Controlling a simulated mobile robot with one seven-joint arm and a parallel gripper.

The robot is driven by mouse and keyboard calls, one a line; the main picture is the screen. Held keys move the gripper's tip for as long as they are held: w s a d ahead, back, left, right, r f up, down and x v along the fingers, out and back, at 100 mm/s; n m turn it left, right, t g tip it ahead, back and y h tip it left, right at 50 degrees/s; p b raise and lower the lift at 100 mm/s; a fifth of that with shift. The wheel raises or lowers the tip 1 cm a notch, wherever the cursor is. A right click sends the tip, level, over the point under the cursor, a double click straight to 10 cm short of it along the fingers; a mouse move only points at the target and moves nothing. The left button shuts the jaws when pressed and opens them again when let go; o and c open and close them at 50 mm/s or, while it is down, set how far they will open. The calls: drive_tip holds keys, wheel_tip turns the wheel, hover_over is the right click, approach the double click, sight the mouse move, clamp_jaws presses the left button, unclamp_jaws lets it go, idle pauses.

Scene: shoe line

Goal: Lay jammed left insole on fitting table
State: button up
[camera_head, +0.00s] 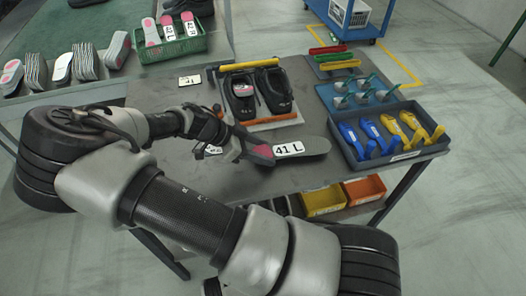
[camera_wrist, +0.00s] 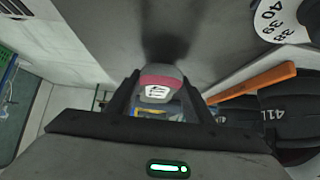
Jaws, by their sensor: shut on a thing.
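A grey insole (camera_head: 313,147) with a pink heel end and a white "41 L" label is held out to the right of my gripper (camera_head: 246,148) over the front part of the grey fitting table (camera_head: 290,182). It looks roughly flat; I cannot tell whether it touches the table. In the wrist view the insole (camera_wrist: 160,74) sits between my two fingers (camera_wrist: 159,98), which are shut on it. Two black shoes (camera_head: 243,105) stand on the table behind it, between an orange bar and a yellow bar. One shoe shows "41L" in the wrist view (camera_wrist: 290,117).
A dark tray (camera_head: 407,157) with blue and yellow clamps stands at the table's right. A blue rack (camera_head: 369,107) of pegs is behind it. A green crate (camera_head: 176,49) of insoles and several insole stacks lie on the bench at back left.

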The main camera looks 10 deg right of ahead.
drive_tip(key=shift+f+b, duration=0.45)
drive_tip(key=shift+f, duration=0.15)
drive_tip(key=o, duration=1)
